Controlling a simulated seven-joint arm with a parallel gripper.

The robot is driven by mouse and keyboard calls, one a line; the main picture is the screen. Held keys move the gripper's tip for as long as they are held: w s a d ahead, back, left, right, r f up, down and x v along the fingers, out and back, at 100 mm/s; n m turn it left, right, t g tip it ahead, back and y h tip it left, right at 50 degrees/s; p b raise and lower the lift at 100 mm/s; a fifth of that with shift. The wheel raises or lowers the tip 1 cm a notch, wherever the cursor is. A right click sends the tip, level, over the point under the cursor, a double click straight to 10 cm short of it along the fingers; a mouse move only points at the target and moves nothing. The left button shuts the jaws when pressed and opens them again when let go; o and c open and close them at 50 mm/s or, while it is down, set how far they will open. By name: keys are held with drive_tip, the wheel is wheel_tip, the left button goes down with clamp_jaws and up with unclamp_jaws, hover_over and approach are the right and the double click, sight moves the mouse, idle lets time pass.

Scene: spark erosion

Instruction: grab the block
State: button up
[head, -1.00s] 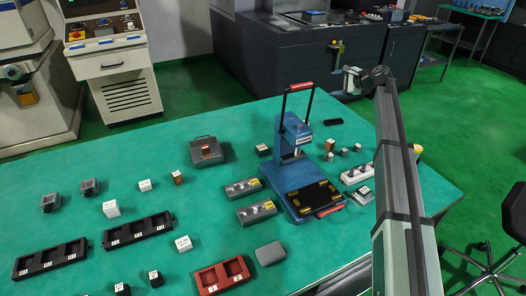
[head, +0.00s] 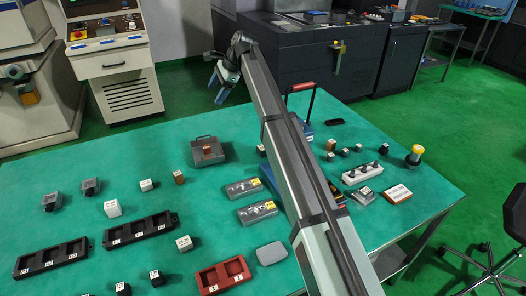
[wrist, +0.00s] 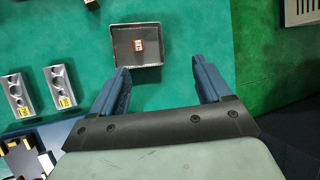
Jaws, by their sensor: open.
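Several small blocks lie on the table, and the frames do not show which one the task names. A copper-coloured block (head: 207,150) sits inside a square grey tray (head: 196,163). In the wrist view this block (wrist: 138,45) shows a pale label, and the tray (wrist: 121,62) is just ahead of my fingers. Another copper block (head: 178,178) stands left of the tray, near a white block (head: 146,185). My gripper (head: 221,84) is in the air near the table's far edge. In the wrist view its blue fingers (wrist: 160,68) are spread with nothing between them.
Two grey fixtures (head: 243,188) lie right of the tray. Dark three-pocket holders (head: 140,231) and a red holder (head: 222,275) lie nearer. My arm hides much of the blue press (head: 270,181). A yellow-topped item (head: 415,153) stands at right.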

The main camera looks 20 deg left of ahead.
wheel_tip(320, 180, down, 5)
drive_tip(key=d+h, duration=0.2)
drive_tip(key=h, duration=0.1)
drive_tip(key=t+h, duration=0.3)
drive_tip(key=h, duration=0.1)
approach(262, 147)
drive_tip(key=f, duration=0.4)
drive_tip(key=shift+w+a+f, duration=0.25)
drive_tip(key=shift+w, duration=0.1)
drive_tip(key=shift+w+d+f, duration=0.1)
drive_tip(key=shift+d+f, duration=0.15)
drive_tip(key=shift+f, duration=0.45)
drive_tip(key=shift+w+d+f, duration=0.1)
drive_tip(key=shift+d+f, duration=0.1)
drive_tip(key=shift+f, duration=0.5)
drive_tip(key=shift+w+d+f, duration=0.1)
drive_tip(key=shift+d+f, duration=0.15)
drive_tip(key=shift+f, duration=1)
drive_tip(key=shift+r, duration=0.1)
clamp_jaws()
